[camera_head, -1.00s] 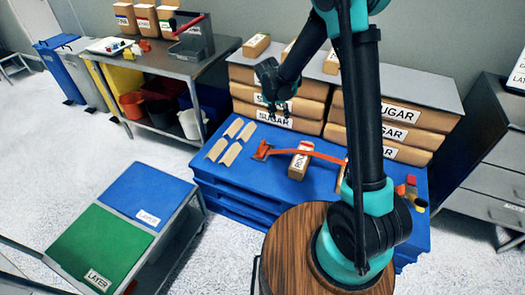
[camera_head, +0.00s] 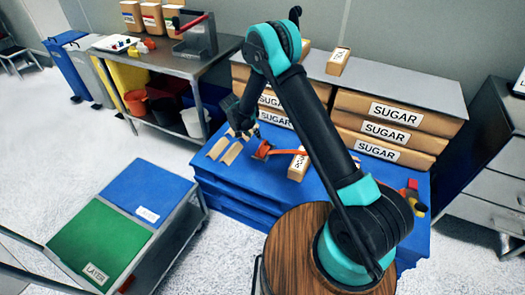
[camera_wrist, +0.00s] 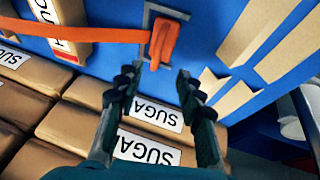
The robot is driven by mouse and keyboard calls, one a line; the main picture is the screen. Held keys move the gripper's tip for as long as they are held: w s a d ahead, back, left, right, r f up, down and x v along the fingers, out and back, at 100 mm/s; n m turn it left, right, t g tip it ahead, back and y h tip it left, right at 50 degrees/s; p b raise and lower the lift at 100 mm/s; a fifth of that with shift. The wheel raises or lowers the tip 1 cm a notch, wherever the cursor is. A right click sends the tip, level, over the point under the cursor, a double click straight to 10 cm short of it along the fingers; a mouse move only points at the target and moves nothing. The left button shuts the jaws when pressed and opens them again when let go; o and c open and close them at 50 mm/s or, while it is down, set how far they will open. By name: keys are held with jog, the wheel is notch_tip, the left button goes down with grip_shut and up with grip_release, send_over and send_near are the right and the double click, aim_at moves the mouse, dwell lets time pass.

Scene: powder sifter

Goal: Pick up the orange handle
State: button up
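The orange handle (camera_wrist: 165,42) shows at the top middle of the wrist view, its end at a grey square frame, with an orange strap (camera_wrist: 75,31) running left from it. In the head view the orange handle (camera_head: 263,150) lies on the blue pallet, left of a small labelled box (camera_head: 298,166) that the strap meets. My gripper (camera_wrist: 158,78) is open and empty in the wrist view, with its two fingertips apart just below the handle's lower end. In the head view my gripper (camera_head: 243,128) is above the pallet's back left part, close to the handle.
Flat tan strips (camera_head: 231,154) lie left of the handle on the blue pallet (camera_head: 240,192). Stacked sugar bags (camera_head: 385,132) stand behind the pallet. A metal table (camera_head: 160,62) with buckets below stands at the left. A few small coloured items (camera_head: 412,196) lie at the pallet's right.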

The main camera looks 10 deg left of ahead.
aim_at(262, 145)
jog(key=x, duration=0.6)
jog(key=shift+w+d+f, duration=0.1)
jog(key=shift+f, duration=0.25)
jog(key=shift+d+x, duration=0.2)
jog(key=shift+x, duration=2.55)
grip_shut()
jog(key=shift+r, duration=0.1)
